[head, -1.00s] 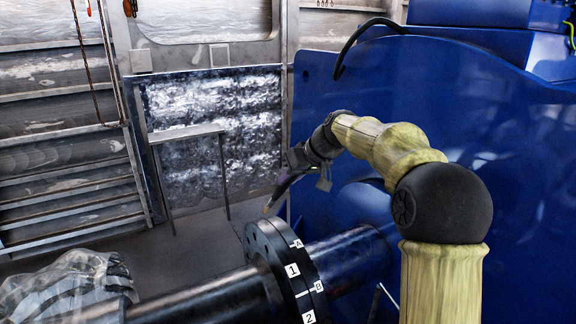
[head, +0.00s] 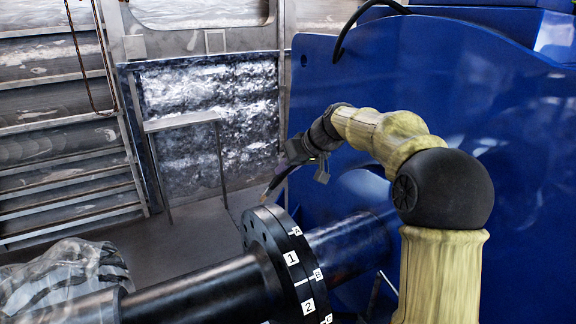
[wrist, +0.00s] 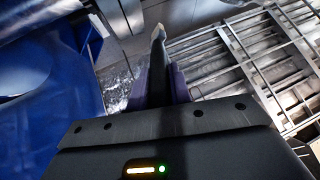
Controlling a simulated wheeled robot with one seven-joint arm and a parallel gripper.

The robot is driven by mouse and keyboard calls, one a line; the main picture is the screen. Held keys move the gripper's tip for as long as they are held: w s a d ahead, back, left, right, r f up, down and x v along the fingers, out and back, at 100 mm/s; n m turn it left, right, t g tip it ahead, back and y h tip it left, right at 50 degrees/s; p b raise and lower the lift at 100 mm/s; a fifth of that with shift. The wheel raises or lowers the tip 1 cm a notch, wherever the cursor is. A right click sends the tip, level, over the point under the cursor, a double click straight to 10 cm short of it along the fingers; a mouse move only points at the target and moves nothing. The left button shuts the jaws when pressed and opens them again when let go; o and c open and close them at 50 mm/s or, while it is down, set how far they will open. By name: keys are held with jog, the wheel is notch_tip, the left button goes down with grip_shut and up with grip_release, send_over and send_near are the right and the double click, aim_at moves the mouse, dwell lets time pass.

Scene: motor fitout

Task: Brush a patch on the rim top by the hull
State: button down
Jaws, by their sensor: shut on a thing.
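My gripper (head: 285,168) is shut on a slim dark brush (head: 272,185) with a pale tip, which points down and to the left in the head view. In the wrist view the brush (wrist: 158,60) sticks out from between purple finger pads. The black flanged coupling rim (head: 258,228) on the shaft lies just below the brush tip. Its edge carries white labels 1, 2, A, B and C. The tip appears close above the rim top; I cannot tell whether it touches.
A large blue motor housing (head: 420,90) stands behind and right of my arm. A black shaft (head: 195,295) runs left from the coupling to a plastic-wrapped part (head: 62,280). A small metal stand (head: 180,124) is against the hull wall (head: 215,85).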

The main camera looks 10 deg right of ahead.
notch_tip(320, 180, down, 2)
jog(key=shift+f+b, duration=0.1)
jog(key=shift+b, duration=0.4)
jog(key=s+a+r+n+g+y+p, duration=0.1)
jog(key=s+a+n+g, duration=0.3)
jog(key=s, duration=0.9)
jog(key=a+n+y+p, duration=0.1)
jog(key=a+n, duration=0.1)
jog(key=a, duration=0.2)
jog(key=shift+s+a, duration=0.15)
jog(key=shift+a, duration=0.05)
